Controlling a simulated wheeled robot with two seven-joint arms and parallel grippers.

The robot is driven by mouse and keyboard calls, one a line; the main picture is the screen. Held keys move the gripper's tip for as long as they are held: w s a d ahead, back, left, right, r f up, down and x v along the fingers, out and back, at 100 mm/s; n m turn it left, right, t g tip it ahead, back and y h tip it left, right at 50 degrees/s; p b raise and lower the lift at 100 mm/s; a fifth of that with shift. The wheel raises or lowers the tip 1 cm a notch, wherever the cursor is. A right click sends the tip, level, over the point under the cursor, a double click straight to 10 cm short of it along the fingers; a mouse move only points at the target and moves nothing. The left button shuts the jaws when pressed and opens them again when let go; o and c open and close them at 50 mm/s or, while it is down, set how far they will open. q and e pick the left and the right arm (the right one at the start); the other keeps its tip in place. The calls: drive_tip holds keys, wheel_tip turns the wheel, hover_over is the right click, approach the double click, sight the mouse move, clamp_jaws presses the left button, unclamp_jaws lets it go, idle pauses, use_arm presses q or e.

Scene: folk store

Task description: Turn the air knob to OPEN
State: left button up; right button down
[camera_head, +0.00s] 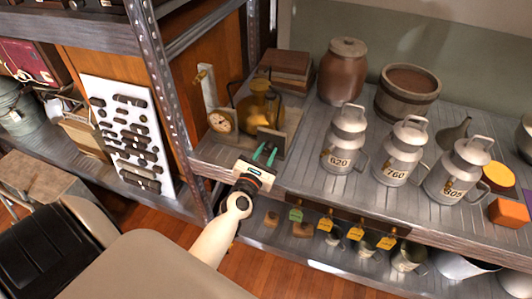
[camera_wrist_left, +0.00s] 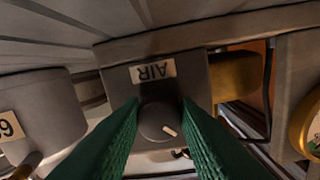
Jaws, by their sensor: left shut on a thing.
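The air knob (camera_wrist_left: 157,122) is a round dark grey dial with a short white mark toward its lower right in the left wrist view. It sits on a grey box (camera_wrist_left: 120,92) with an "AIR" label (camera_wrist_left: 153,71) that reads upside down. My left gripper (camera_head: 265,155) has green fingers and is at the front of this box (camera_head: 270,139) at the shelf's left end. In the left wrist view its fingers (camera_wrist_left: 160,125) close on the knob from both sides. No OPEN marking is readable. My right gripper is not in view.
A brass vessel (camera_head: 262,103) and a round gauge (camera_head: 220,121) stand behind and left of the box. Grey milk cans (camera_head: 345,140) stand to the right on the shelf. A metal post (camera_head: 160,90) rises at left. Yellow tags (camera_head: 325,224) hang below the shelf edge.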

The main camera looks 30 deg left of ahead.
use_arm(q)
drive_tip(key=shift+m, duration=0.4)
drive_tip(key=m+p, duration=0.1)
drive_tip(key=m, duration=0.2)
drive_tip(key=shift+r+m+p, duration=0.1)
drive_tip(key=shift+m+p, duration=0.2)
drive_tip(key=shift+p, duration=0.1)
drive_tip(key=m+p, duration=0.2)
drive_tip(key=m, duration=0.2)
drive_tip(key=shift+m, duration=0.3)
drive_tip(key=m+p, duration=0.1)
drive_tip(key=m, duration=0.1)
drive_tip(key=m+p, duration=0.1)
drive_tip(key=m, duration=0.2)
drive_tip(key=shift+r+g+y, duration=0.1)
drive_tip(key=shift+g+y, duration=0.2)
drive_tip(key=shift+m+p, duration=0.95)
drive_tip(key=shift+m, duration=0.75)
drive_tip(key=o, duration=1)
drive_tip(key=shift+s, duration=0.1)
